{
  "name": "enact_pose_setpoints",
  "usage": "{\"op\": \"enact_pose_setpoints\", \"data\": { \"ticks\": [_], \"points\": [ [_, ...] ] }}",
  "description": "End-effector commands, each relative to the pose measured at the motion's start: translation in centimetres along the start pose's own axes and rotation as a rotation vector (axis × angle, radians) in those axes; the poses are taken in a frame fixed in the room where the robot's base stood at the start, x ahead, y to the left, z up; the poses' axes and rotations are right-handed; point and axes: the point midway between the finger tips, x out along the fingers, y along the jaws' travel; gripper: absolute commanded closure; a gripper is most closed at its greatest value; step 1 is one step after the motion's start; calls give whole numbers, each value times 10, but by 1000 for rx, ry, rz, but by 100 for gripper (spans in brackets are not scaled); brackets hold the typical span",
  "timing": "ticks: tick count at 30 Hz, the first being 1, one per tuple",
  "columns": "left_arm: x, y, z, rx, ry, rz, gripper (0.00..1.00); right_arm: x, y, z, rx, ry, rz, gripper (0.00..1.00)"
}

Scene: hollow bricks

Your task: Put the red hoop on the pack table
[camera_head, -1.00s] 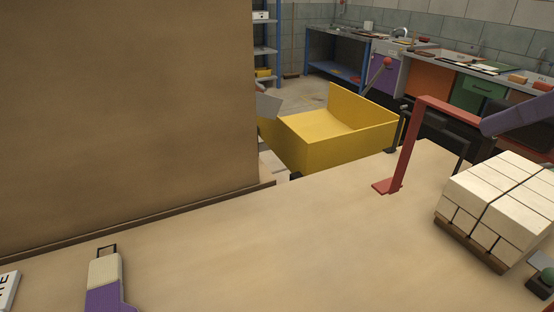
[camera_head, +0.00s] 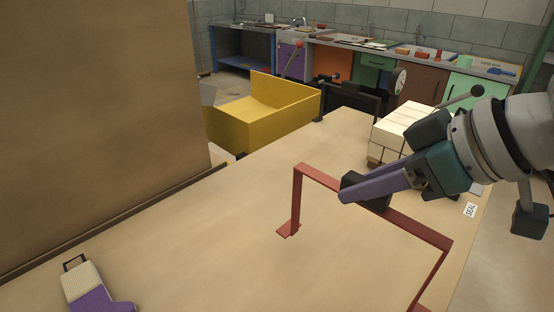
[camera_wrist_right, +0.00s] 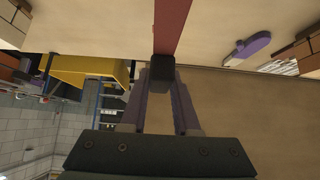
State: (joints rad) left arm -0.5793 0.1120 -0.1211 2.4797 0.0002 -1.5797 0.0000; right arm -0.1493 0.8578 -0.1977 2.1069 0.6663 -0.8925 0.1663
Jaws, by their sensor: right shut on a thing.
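The red hoop (camera_head: 297,195) is a square arch with flat feet and a dark grip block on its top bar. My right gripper (camera_head: 365,190) is shut on that block, reaching in from the right. In the right wrist view, the red bar (camera_wrist_right: 171,25) runs up from the block between my fingers (camera_wrist_right: 162,85). The hoop stands upright over the wooden table top (camera_head: 215,245). Whether its left foot touches the wood cannot be told; its right foot is partly cut off at the bottom edge. My left gripper is not in view.
A strapped pack of pale bricks (camera_head: 395,140) stands behind the hoop. A purple and cream tool (camera_head: 90,290) lies front left. A tall brown panel (camera_head: 95,120) rises at the left, and a yellow bin (camera_head: 260,115) stands beyond the table. The middle of the table is clear.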

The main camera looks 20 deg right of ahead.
Motion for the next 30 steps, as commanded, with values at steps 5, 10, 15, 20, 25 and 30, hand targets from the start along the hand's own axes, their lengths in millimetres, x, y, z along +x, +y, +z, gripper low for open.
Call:
{"op": "enact_pose_setpoints", "data": {
  "ticks": [5, 10, 15, 20, 25, 30],
  "points": [
    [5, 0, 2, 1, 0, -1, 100, 19, 0, 18, 1, 1, 0, 100],
    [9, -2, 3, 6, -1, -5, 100, 33, 0, 32, 1, -1, 0, 100],
    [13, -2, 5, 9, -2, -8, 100, 48, 0, 46, 0, 0, 0, 100],
    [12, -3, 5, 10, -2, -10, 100, 48, 0, 46, -3, 1, 0, 100],
    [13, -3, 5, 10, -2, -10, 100, 49, 0, 47, -2, 1, 0, 100],
    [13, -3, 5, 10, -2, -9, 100, 50, 0, 48, -2, 0, 0, 59]
  ]
}}
